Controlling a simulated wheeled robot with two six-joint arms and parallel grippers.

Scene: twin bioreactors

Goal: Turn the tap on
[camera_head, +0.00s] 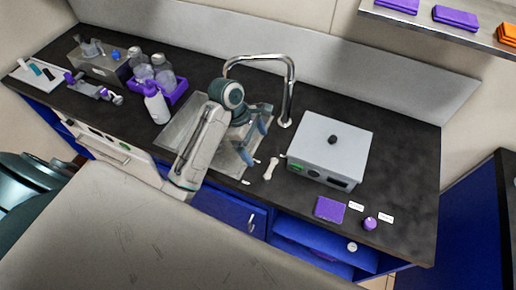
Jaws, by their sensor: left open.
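The tap (291,88) is a tall chrome spout with a bent neck, standing at the back of the counter behind the sink (180,129). Its neck reaches left over the sink. A separate tap lever cannot be made out. My left gripper (257,140) is open and empty over the right part of the sink, in front of the tap and apart from it. My left forearm and wrist hide much of the basin. My right gripper is not in view.
A grey box device (330,145) stands right of the tap. A small white piece (271,168) lies between it and the sink. A purple rack (174,92) with bottles stands left. A purple pad (330,209) and purple knob (370,223) lie front right.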

